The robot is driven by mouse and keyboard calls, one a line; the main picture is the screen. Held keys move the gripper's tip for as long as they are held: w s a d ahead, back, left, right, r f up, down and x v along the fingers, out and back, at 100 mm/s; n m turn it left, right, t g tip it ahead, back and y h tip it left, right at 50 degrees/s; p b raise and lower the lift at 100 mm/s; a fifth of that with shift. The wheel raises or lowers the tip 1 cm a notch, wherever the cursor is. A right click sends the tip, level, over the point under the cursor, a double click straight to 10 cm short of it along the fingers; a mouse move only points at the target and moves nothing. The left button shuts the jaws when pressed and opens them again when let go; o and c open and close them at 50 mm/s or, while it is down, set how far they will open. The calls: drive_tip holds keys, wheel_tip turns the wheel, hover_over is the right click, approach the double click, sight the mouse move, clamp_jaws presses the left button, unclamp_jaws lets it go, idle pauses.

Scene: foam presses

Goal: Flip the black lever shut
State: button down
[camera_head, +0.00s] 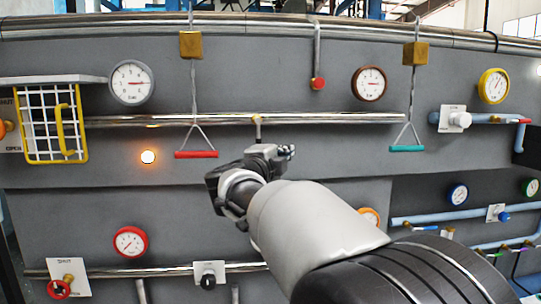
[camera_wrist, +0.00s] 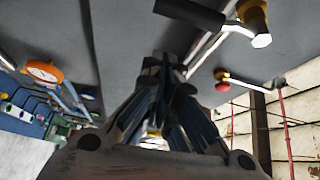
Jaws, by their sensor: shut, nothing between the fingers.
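A black lever (camera_wrist: 190,13) shows at the top of the wrist view. It reaches left from a brass fitting (camera_wrist: 252,16) on a metal pipe. In the head view I cannot make this lever out; my arm covers part of the panel. My gripper (camera_head: 288,151) is in front of the middle of the grey panel, near the long chrome pipe. In the wrist view my gripper (camera_wrist: 166,66) has its fingers together and empty. The lever is above the fingertips in that picture, apart from them as far as I can tell.
The grey panel (camera_head: 270,90) carries gauges and pipes. A red pull handle (camera_head: 196,154) and a teal one (camera_head: 407,148) hang on either side of my gripper. A white cage with a yellow handle (camera_head: 62,130) juts out at left. An orange gauge (camera_wrist: 43,71) is left in the wrist view.

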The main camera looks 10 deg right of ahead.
drive_tip(key=b+v, duration=0.1)
drive_tip(key=v, duration=0.9)
drive_tip(key=shift+r+b, duration=0.2)
drive_tip(key=shift+b, duration=0.15)
